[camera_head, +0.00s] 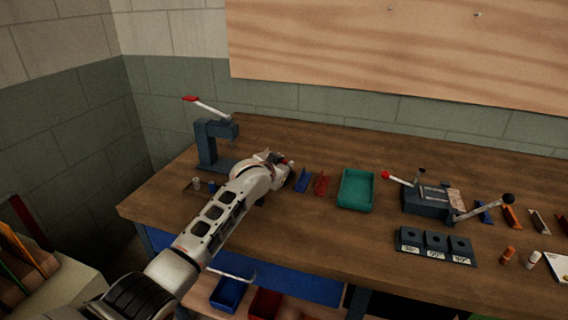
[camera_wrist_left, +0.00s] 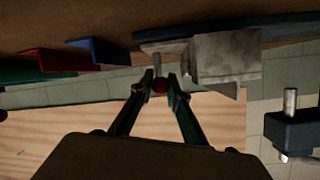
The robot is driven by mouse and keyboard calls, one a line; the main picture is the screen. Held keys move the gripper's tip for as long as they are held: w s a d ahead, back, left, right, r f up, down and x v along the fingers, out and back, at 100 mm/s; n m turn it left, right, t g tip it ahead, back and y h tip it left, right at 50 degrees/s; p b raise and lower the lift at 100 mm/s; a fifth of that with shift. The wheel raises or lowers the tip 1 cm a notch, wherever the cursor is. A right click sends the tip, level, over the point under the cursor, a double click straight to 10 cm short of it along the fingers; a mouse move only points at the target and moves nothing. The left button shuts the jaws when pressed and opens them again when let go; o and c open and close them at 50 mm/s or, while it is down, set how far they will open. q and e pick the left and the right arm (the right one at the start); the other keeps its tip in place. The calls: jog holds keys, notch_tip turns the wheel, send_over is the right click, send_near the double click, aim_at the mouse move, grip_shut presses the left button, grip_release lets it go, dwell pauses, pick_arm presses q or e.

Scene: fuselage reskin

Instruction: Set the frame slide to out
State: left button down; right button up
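In the left wrist view, which is upside down, a pale grey metal block (camera_wrist_left: 225,55) sits on a dark base (camera_wrist_left: 240,30). I take it to be the frame slide. My right gripper is not in view.
A dark clamp with a red-tipped lever (camera_head: 205,140) stands at the back left of the bench (camera_head: 300,225). Blue and red angle pieces (camera_head: 321,184), a green tray (camera_head: 356,188) and a levered fixture (camera_head: 428,200) lie to the right. Labelled blocks (camera_head: 435,246) stand at the front.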

pick_arm(q)
jog(key=c, duration=1.9)
grip_release()
jog(key=shift+s+d, duration=0.1)
jog(key=shift+d, duration=0.3)
jog(key=shift+a, duration=0.15)
jog(key=shift+v, duration=5.95)
jog(key=shift+s, duration=0.15)
